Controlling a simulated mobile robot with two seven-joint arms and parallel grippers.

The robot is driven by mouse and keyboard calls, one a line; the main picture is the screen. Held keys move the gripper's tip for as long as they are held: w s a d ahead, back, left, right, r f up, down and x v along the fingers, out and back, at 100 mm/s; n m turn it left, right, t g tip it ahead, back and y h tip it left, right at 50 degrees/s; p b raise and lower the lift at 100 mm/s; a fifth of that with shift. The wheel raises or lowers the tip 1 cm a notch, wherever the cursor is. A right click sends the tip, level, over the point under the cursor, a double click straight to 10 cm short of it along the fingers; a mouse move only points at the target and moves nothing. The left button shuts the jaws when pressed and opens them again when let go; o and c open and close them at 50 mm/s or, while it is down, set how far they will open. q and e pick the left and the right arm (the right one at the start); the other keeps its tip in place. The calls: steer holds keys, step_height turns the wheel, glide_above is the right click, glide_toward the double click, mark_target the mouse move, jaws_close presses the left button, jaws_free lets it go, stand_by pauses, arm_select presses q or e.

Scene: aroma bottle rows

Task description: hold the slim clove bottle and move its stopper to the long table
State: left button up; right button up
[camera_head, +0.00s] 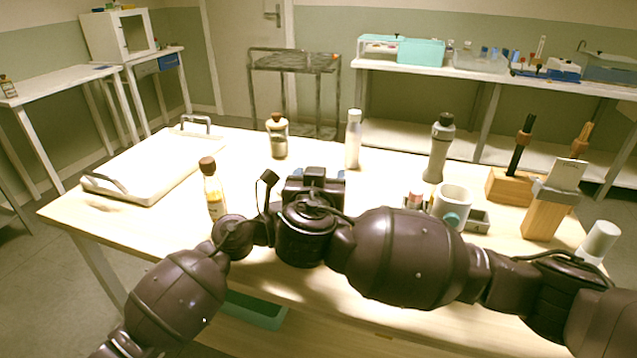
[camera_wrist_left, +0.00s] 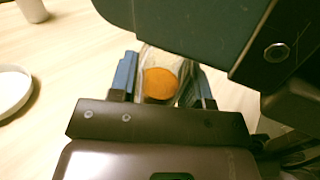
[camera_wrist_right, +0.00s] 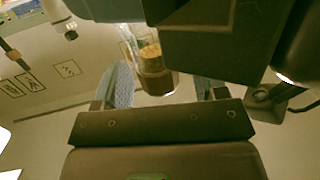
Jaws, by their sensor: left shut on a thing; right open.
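In the left wrist view, my left gripper (camera_wrist_left: 160,80) is shut on a clear glass bottle with orange contents (camera_wrist_left: 160,84), which I take for the slim clove bottle. In the right wrist view, a glass bottle with amber contents and a dark brown end (camera_wrist_right: 153,60) shows between the spread fingers of my open right gripper (camera_wrist_right: 163,88). It looks like the same bottle; contact with the fingers cannot be told. In the head view, the grippers meet around a dark jaw with blue fingertips (camera_head: 315,178), and my arms hide the held bottle.
Farther back stand a round-stoppered bottle (camera_head: 278,140), a white bottle (camera_head: 353,142) and a grey bottle (camera_head: 438,150). A white tray (camera_head: 150,170) lies left; a white mug (camera_head: 452,200) and wooden blocks (camera_head: 545,215) stand right.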

steer(key=c, duration=1.1)
steer(key=shift+r, duration=0.2)
steer(key=shift+c, duration=0.2)
steer(key=shift+r, duration=0.45)
steer(key=shift+r, duration=0.5)
steer(key=shift+r, duration=1.95)
